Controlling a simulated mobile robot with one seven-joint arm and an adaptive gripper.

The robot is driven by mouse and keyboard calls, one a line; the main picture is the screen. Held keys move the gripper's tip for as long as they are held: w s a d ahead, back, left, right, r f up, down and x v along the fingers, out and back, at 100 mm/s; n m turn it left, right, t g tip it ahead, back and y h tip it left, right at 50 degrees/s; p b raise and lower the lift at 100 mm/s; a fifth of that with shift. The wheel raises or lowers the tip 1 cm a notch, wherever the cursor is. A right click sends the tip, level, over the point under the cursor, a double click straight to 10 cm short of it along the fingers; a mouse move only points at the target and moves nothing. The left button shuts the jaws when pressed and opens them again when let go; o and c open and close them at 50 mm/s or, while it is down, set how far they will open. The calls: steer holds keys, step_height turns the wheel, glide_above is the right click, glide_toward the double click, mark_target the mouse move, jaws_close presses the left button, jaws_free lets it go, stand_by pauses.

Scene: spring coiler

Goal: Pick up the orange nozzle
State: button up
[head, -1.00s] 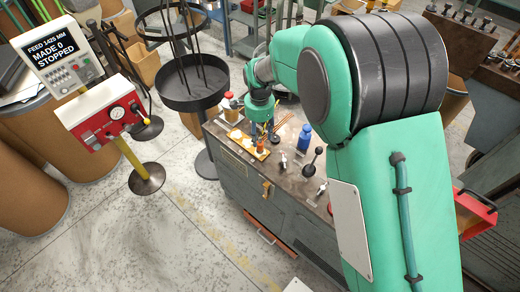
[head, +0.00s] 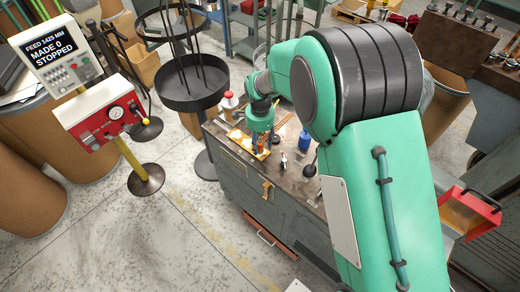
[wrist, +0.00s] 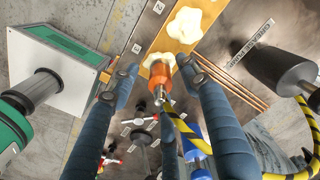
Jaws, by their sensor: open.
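The orange nozzle (wrist: 160,74) with a metal tip lies over the yellow board in the wrist view. My gripper (wrist: 160,69) is open, with one blue finger on each side of the nozzle and a visible gap to each. The nozzle is not held. In the head view my gripper (head: 260,143) is above the left end of the cabinet top and largely hides the nozzle. A yellow-and-black striped hose (wrist: 184,127) runs close to the nozzle's metal tip; I cannot tell whether they join.
The yellow board (wrist: 178,46) carries cream blobs. A blue bottle (head: 305,141) stands to the right on the cabinet top (head: 288,172). A dark cylinder (wrist: 280,68) is beside the "grease pump" label. Thin copper-coloured rods (wrist: 232,82) lie near the board. Levers stand nearby.

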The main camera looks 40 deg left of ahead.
steer(key=shift+f+b, duration=0.3)
steer(key=shift+f, duration=1.15)
jaws_close()
